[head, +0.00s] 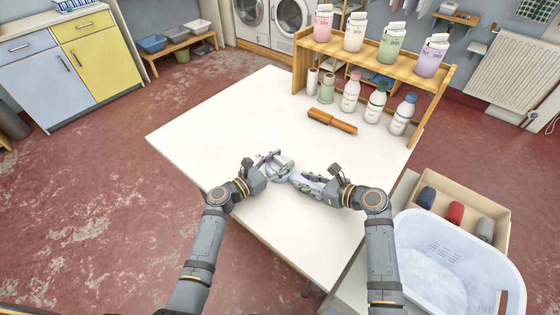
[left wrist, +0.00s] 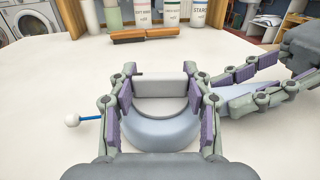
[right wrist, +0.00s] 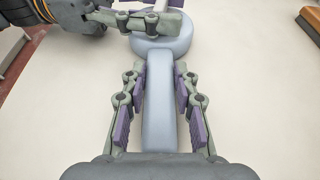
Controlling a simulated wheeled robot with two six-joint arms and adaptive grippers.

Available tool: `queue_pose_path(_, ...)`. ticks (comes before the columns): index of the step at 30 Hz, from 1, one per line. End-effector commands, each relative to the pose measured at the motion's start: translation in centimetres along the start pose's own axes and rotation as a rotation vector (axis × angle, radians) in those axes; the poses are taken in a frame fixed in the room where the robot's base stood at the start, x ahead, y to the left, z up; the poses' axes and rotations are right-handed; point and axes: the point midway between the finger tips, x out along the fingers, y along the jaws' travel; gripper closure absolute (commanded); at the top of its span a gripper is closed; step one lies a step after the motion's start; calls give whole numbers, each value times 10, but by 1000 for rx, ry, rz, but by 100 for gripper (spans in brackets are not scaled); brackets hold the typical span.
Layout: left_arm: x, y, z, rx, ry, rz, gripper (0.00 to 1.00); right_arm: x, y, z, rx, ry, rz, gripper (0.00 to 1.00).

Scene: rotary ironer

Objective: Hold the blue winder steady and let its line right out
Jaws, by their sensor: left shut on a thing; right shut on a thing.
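The pale blue winder (head: 284,173) is above the white table, between my two grippers. My left gripper (head: 271,162) is shut on its round end; in the left wrist view the fingers flank a whitish block (left wrist: 165,87) set in the curved blue body (left wrist: 160,131). My right gripper (head: 305,182) is shut on the winder's long straight pale blue handle (right wrist: 159,120). In the left wrist view, a white ball (left wrist: 72,120) on a short blue line (left wrist: 90,118) sticks out left, beside the left finger. The fingers hide part of the winder.
A brown and orange brush-like object (head: 332,121) lies farther back on the white table (head: 210,135). Several bottles and a wooden shelf (head: 375,55) stand at the back right. A pale blue tub (head: 480,240) is right of the table. The table's left part is clear.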

Motion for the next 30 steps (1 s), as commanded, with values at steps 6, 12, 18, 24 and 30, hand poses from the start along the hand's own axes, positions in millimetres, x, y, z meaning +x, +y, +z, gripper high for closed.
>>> queue_pose_path(6, 0, -1, 0, -1, -1, 34, 82, 0, 0, 0, 0, 0, 0, 100)
queue_pose_path(12, 0, 0, 0, 0, 0, 136, 82, 0, 0, 0, 0, 0, 0, 100)
queue_pose_path(18, 0, 0, 0, 1, 1, 136, 82, 0, 0, 0, 0, 0, 0, 100)
queue_pose_path(24, 0, 0, 0, 1, 1, 135, 26, 0, 0, 0, 0, 0, 0, 100)
queue_pose_path(30, 0, 0, 0, 1, 0, 135, 26, 0, 0, 0, 0, -1, 0, 100)
